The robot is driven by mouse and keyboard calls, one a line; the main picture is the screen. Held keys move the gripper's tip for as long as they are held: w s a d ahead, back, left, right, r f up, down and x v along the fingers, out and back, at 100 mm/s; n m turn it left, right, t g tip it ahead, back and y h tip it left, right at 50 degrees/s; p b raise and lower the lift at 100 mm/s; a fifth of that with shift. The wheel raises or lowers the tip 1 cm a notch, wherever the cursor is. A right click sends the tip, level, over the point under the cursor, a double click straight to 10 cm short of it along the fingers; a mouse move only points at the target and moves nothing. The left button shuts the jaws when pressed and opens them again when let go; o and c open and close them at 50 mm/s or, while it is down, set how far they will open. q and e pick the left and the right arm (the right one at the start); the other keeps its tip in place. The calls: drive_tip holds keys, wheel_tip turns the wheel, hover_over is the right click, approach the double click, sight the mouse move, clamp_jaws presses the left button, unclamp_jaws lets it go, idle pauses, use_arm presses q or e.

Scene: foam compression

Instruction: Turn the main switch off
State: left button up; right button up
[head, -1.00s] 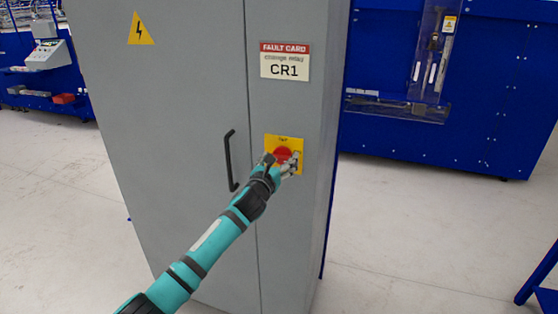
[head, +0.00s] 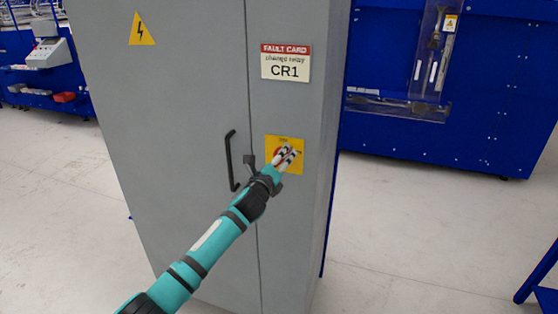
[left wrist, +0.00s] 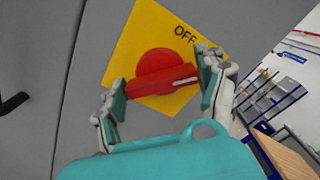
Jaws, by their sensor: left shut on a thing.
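The main switch is a red rotary knob (left wrist: 158,66) with a raised red bar handle on a yellow plate (head: 298,167) marked "OFF". It is on the grey cabinet (head: 185,150). In the left wrist view the handle lies between the two fingers of my left gripper (left wrist: 163,85), which is shut on it. The white mark on the handle points right, clockwise of the "OFF" word. In the head view my left gripper (head: 287,157) hides most of the knob. My right gripper is in neither view.
A black door handle (head: 230,160) sticks out of the cabinet just left of my left gripper. A "CR1" fault card (head: 286,63) is above the switch. Blue panels (head: 490,110) stand behind at right.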

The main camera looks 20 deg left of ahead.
use_arm(q)
drive_tip(key=shift+f+n, duration=0.15)
drive_tip(key=shift+n, duration=1.95)
drive_tip(key=shift+f+n, duration=0.1)
drive_tip(key=shift+n, duration=2)
drive_tip(key=o, duration=1.2)
drive_tip(key=shift+c, duration=0.2)
drive_tip(key=shift+s, duration=0.1)
drive_tip(key=s, duration=1.2)
drive_tip(key=shift+a, duration=0.25)
